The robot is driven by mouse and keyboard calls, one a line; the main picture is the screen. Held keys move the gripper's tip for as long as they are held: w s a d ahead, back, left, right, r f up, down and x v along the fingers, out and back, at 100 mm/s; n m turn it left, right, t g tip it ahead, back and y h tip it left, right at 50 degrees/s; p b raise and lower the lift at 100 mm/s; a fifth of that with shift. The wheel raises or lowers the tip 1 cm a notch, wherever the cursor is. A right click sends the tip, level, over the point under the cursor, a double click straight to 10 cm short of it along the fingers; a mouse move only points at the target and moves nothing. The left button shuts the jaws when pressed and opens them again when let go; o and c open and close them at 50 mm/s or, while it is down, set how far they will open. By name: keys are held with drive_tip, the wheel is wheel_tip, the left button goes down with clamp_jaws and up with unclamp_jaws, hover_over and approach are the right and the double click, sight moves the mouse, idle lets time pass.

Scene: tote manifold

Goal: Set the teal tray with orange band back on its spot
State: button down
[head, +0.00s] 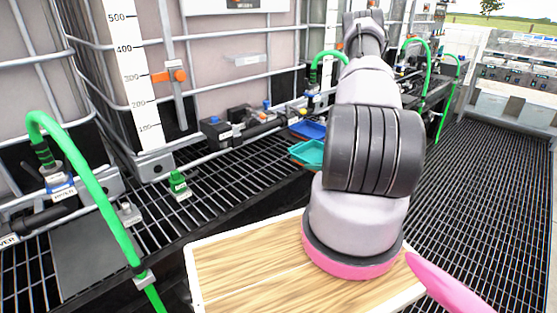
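A teal tray (306,153) lies low beside the dark grating, left of my arm in the head view. My grey and pink arm stands in the middle of the picture. I cannot see my gripper's fingers, so what they hold does not show.
A wood-grain surface with a white edge (230,266) is below my arm. Caged tanks (215,75), green hoses (88,190) and a green-handled valve (178,184) line the left. Open dark grating (480,190) runs along the right.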

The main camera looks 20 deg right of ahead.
hover_over(276, 168)
drive_tip(key=s, duration=0.1)
wheel_tip(276, 168, down, 2)
drive_tip(key=shift+w+f, duration=0.1)
drive_tip(key=shift+w, duration=0.05)
drive_tip(key=shift+w+f, duration=0.2)
drive_tip(key=shift+f, duration=2.15)
drive_tip(key=shift+f, duration=0.15)
drive_tip(key=c, duration=1)
unclamp_jaws()
drive_tip(key=shift+a, duration=0.1)
drive_tip(key=shift+c, duration=0.2)
